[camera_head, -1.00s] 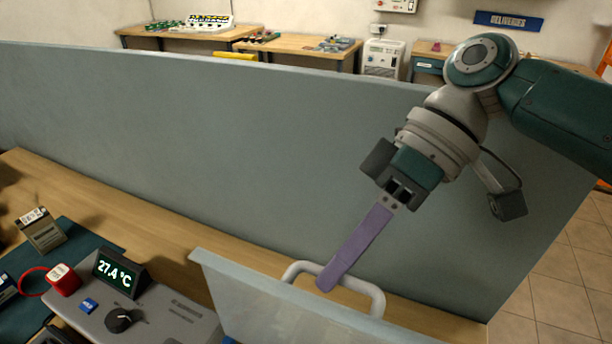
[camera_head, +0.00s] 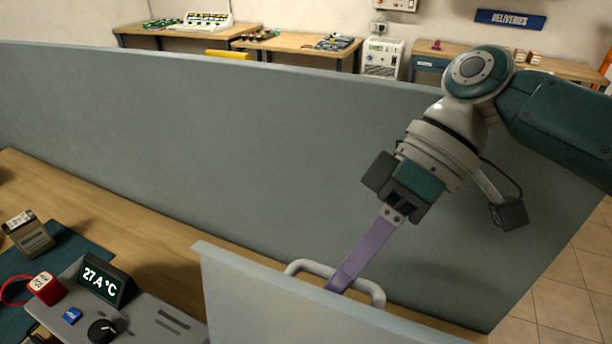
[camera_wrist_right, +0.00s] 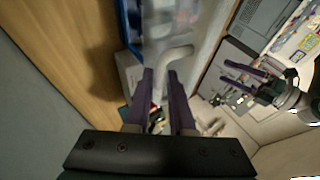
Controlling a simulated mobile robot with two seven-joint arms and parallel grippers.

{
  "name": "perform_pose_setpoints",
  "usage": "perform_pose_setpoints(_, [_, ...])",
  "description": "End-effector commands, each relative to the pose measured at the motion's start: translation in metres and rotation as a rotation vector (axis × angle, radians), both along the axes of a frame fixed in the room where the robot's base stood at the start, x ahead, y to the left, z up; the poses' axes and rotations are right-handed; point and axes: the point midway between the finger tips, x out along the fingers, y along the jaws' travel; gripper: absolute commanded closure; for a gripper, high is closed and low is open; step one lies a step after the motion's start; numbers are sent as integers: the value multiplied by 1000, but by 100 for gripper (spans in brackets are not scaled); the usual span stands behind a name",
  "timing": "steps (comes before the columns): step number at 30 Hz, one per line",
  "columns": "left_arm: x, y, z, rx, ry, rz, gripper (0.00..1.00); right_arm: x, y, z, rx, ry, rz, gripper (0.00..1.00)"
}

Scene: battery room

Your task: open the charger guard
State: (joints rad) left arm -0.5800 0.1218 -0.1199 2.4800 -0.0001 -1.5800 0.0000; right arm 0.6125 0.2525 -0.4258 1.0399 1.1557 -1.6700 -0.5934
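The charger guard (camera_head: 270,300) is a pale, tilted panel at the bottom centre of the head view, with a light tubular handle (camera_head: 378,294) along its top edge. My right gripper (camera_head: 340,285) reaches down to the handle with its purple fingers. The charger beneath the guard is mostly hidden.
A tall grey-green partition (camera_head: 230,150) stands behind the wooden bench (camera_head: 110,215). Left of the guard are a grey console with a temperature display (camera_head: 103,282), a red block (camera_head: 46,288) and a small beige device (camera_head: 30,235). Other benches stand beyond the partition.

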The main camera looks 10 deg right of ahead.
Motion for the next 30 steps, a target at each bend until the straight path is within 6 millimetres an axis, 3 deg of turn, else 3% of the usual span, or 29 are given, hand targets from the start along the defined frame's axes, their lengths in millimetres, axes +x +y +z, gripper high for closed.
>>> perform_pose_setpoints(6, [-1, 1, 0, 3, 2, -2, 0, 3, 1, 3, 7, -9, -4, 55])
perform_pose_setpoints(16, [0, 1, -2, 3, 1, -2, 0, 7, -3, 9, 11, -17, -7, 55])
perform_pose_setpoints(30, [0, -2, -27, -7, 1, 4, 0, 26, -55, 69, 8, -13, -7, 55])
